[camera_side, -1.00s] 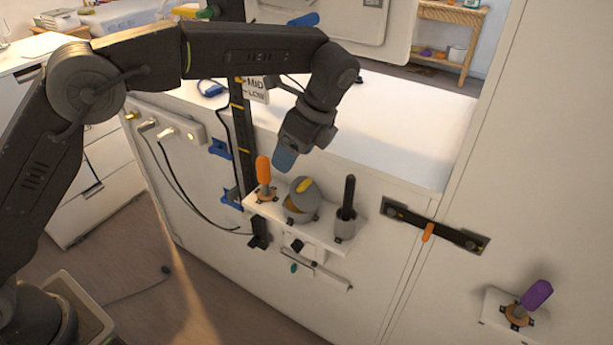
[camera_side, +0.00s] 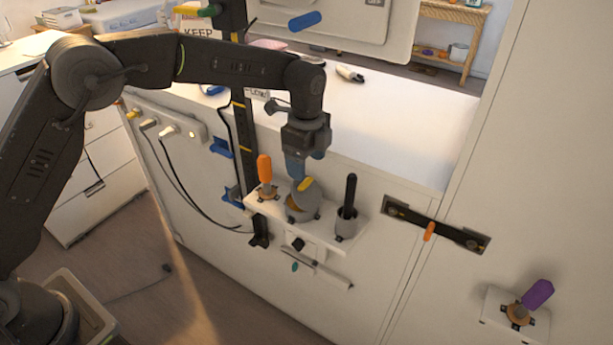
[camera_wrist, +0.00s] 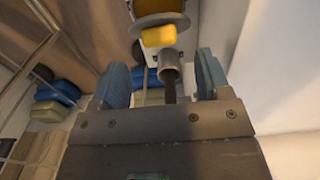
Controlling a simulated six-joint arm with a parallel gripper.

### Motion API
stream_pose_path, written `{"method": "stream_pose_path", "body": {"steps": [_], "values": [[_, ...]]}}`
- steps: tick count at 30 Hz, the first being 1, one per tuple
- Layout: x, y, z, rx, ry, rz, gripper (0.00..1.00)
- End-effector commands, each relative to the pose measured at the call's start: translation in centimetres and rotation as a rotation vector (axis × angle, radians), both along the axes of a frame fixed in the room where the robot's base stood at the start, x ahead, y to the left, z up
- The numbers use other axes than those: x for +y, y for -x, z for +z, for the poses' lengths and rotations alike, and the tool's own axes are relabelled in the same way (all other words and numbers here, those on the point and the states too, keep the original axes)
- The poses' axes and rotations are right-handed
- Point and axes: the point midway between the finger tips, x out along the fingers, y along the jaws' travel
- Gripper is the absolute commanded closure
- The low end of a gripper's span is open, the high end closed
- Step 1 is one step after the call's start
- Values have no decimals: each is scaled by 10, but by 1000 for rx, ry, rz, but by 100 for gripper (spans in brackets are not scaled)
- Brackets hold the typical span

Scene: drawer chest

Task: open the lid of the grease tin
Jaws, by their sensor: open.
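The grease tin (camera_side: 296,213) is a small round grey tin on a white wall shelf. Its grey lid (camera_side: 309,196) carries a yellow tab (camera_side: 305,184) and looks tilted up; I cannot tell how far. My gripper (camera_side: 296,178) is just above the tab, pointing down. In the wrist view my gripper (camera_wrist: 163,75) has its two blue fingers apart, with nothing held. The yellow tab (camera_wrist: 158,36) shows beyond the fingertips, in front of a grey rim and an amber surface. Contact with the tab is not visible.
On the shelf (camera_side: 318,236), an orange-handled tool (camera_side: 264,169) stands left of the tin and a black-handled tool (camera_side: 349,194) in a grey cup (camera_side: 346,226) stands right. A dark upright rail (camera_side: 243,140) is behind on the left. A bar (camera_side: 450,233) is on the right.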

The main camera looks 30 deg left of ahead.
Motion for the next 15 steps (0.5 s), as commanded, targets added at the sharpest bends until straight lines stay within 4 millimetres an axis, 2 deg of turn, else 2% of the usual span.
{"method": "stream_pose_path", "body": {"steps": [1, 6, 15], "values": [[0, 1, -10, 6, -2, 0, 30], [0, 1, -34, 5, -2, 0, 30], [0, 0, -48, 1, -2, 1, 30]]}}
